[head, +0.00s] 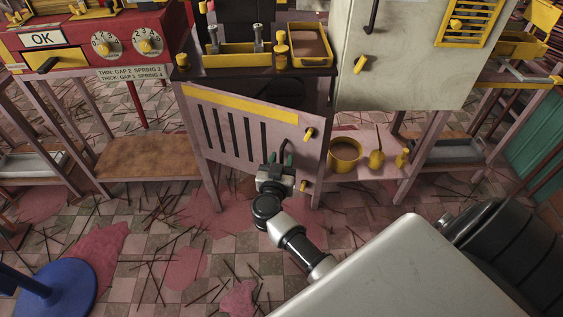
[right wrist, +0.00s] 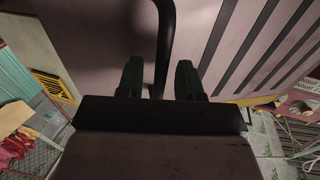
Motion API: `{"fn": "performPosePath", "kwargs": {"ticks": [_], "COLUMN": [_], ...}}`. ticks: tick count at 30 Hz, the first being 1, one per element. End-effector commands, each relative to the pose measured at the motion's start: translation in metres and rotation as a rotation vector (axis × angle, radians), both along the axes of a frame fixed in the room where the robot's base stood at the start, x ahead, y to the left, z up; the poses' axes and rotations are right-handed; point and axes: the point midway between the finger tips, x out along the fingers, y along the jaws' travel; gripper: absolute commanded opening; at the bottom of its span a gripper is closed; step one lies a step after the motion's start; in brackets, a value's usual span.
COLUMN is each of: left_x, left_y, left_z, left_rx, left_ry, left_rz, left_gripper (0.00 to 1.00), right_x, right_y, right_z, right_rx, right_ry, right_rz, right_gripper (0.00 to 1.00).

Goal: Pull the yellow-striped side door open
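The side door (head: 232,128) is a pale pink panel with dark slots and a yellow stripe (head: 240,104) along its top. Its right side slants out from the frame and a dark gap shows above it, so it appears ajar. The dark bar handle (head: 287,149) is near its right side. My right gripper (head: 278,161) is at the handle. In the right wrist view the two dark fingers (right wrist: 159,80) stand apart, with the handle (right wrist: 166,40) between them and gaps showing on both sides; contact cannot be told. My left gripper is not in view.
A yellow-rimmed tray (head: 325,62) and a yellow holder (head: 237,57) stand on top. A low shelf at right holds a yellow bowl (head: 345,168). A blue round base (head: 55,290) stands at lower left. Thin sticks and pink patches litter the tiled floor.

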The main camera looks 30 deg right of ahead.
Motion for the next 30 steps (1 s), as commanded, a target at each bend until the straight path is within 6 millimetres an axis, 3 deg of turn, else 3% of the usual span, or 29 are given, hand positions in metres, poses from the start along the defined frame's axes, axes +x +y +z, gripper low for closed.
{"fn": "performPosePath", "kwargs": {"ticks": [11, 18, 30], "left_x": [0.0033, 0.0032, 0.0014], "left_y": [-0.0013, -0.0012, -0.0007], "left_z": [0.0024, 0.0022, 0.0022], "left_rx": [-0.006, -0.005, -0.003], "left_ry": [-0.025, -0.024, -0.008], "left_rz": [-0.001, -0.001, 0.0], "left_gripper": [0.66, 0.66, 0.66], "right_x": [0.0024, 0.0023, 0.0021], "right_y": [-0.0028, -0.0027, -0.0024], "right_z": [0.0002, 0.0001, 0.0004], "right_rx": [-0.001, -0.001, 0.001], "right_ry": [0.001, 0.001, 0.001], "right_rz": [-0.001, 0.0, -0.011], "right_gripper": [0.35, 0.0, 0.0]}}
